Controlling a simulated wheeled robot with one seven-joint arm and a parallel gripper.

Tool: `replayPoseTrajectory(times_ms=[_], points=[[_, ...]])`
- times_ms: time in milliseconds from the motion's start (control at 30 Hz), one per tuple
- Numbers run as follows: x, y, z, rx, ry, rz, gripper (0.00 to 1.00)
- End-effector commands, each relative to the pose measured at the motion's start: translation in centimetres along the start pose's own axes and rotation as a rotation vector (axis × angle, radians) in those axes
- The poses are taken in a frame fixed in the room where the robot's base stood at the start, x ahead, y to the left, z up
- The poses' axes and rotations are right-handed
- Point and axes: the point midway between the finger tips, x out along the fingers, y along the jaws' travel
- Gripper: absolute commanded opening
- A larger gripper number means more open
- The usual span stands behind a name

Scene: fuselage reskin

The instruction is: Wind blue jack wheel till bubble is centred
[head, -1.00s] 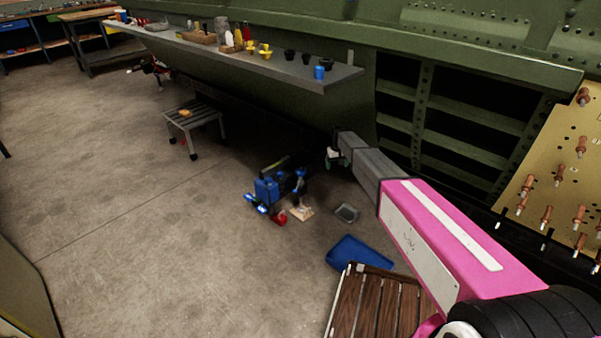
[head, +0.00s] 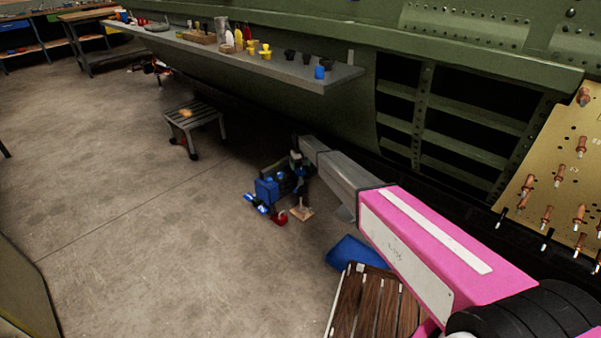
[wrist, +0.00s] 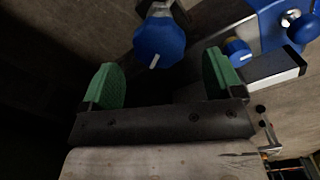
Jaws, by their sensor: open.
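A blue wheel (wrist: 159,42) with a white mark on its face shows at the top of the wrist view, on a dark stem. I take it to be the jack wheel. My gripper (wrist: 165,80) is open, with its two green pads apart and nothing between them. The wheel lies just beyond the pads, roughly centred on the gap, and is not gripped. In the head view my gripper is small and dark, at the upper part of the jack (head: 300,186), which stands on a wooden block (head: 302,213). I cannot make out a bubble in either view.
A blue machine (head: 268,190) stands left of the jack, with a red item (head: 279,218) at its foot. A blue tray (head: 350,252) and a slatted wooden stand (head: 372,305) are nearer. A shelf (head: 240,58) runs above. The floor on the left is clear.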

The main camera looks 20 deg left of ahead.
Motion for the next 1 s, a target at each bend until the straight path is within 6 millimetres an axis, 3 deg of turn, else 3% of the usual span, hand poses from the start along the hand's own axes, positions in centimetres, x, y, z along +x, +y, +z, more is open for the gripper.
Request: replayPoseTrajectory(times_ms=[100,233,567,633,733,1000], points=[[2.3,0.0,-0.1,0.0,-0.002,0.0,0.86],[3.8,0.0,-0.1,0.0,-0.001,0.0,0.86],[4.4,0.0,0.0,0.0,0.0,0.0,0.86],[4.4,0.0,0.0,0.0,0.0,0.0,0.7],[4.4,0.0,0.0,0.0,0.0,0.0,0.37],[4.4,0.0,0.0,0.012,-0.001,0.0,0.37]])
